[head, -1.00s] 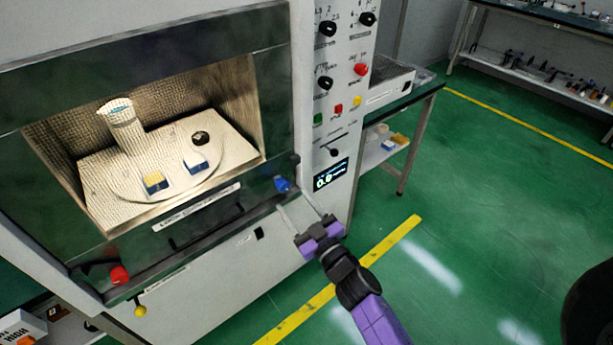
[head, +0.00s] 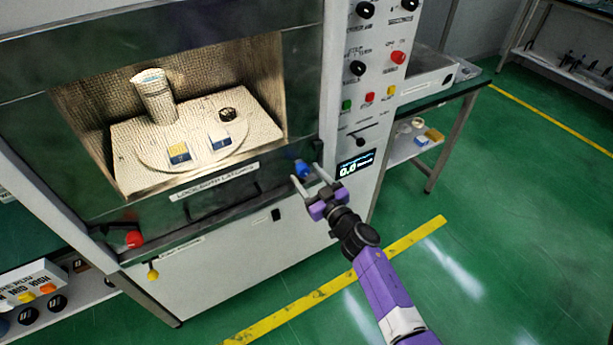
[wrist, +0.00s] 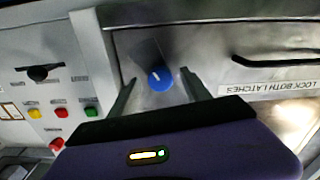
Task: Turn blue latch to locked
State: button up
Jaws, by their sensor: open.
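The blue latch (head: 301,168) is a round knob at the lower right corner of the microwave generator's front. In the wrist view the blue latch (wrist: 160,78) shows a white pointer line tilted up and to the left. My gripper (head: 311,178) is open at the latch. In the wrist view the two fingers of my gripper (wrist: 158,85) stand on either side of the knob, with gaps visible; I cannot tell how far past the tips the knob lies. A red latch (head: 134,239) sits at the lower left corner of the front.
A label reading "lock both latches" (head: 214,182) is on the front. The control panel (head: 372,75) with knobs and buttons stands right of the latch. A yellow knob (head: 153,274) is low at the left. Green floor is open at the right.

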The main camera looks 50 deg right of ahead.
jog(key=shift+w+d, duration=0.15)
jog(key=shift+w, duration=0.4)
grip_shut()
